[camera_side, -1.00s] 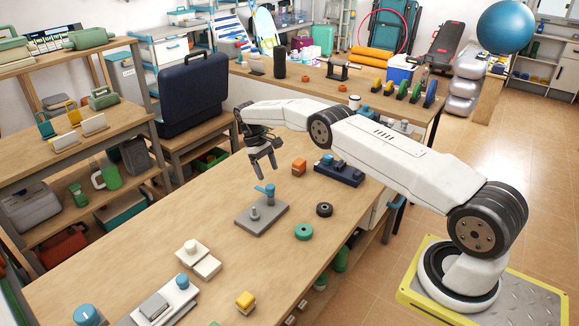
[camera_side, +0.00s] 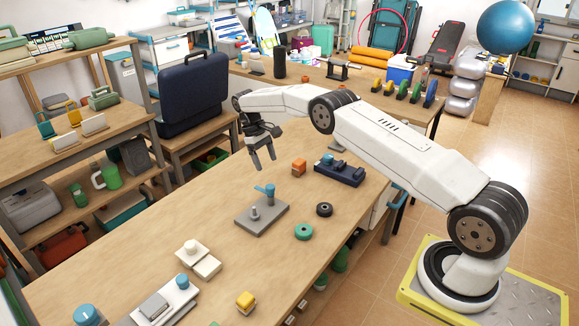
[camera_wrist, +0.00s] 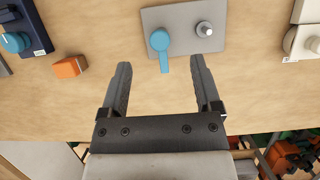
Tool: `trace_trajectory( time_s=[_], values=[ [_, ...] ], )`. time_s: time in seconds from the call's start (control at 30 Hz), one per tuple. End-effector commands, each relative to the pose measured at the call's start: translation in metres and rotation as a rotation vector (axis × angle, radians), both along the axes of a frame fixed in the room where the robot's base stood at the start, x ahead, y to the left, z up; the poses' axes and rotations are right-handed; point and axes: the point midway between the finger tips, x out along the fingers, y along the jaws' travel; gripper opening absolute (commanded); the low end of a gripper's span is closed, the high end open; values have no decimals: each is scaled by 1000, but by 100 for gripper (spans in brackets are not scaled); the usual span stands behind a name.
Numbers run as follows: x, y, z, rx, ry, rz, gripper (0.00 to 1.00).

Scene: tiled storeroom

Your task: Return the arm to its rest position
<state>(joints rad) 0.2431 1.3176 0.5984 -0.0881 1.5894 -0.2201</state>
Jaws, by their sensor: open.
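My gripper (camera_side: 263,163) is open and empty in the side view, pointing down above the wooden workbench (camera_side: 150,225). It hangs behind and above a grey plate (camera_side: 262,216) that bears a blue lever and a short metal post. In the wrist view the two dark fingers of my gripper (camera_wrist: 160,75) are spread apart. The blue lever (camera_wrist: 160,42) shows between and beyond the fingertips, on the grey plate (camera_wrist: 183,18), with the metal post (camera_wrist: 204,29) to its right. Nothing is between the jaws.
An orange block (camera_side: 299,167) and a dark blue fixture (camera_side: 339,170) lie right of my gripper. A green ring (camera_side: 303,232) and a black ring (camera_side: 324,209) lie nearer the front edge. A dark blue case (camera_side: 193,93) stands behind on a side bench.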

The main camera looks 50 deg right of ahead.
Motion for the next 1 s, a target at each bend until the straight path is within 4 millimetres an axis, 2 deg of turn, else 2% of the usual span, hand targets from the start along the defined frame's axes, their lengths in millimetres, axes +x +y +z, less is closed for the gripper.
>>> trace_trajectory(
  time_s=[0.27, 0.47, 0.77, 1.0],
  values=[
    [-2, 18, 19, -9, -64, 12, 81],
    [-12, 36, 34, -16, -124, 19, 81],
    [-37, 63, 55, -22, -214, 27, 81],
    [-67, 85, 68, -23, -285, 28, 81]
  ],
)
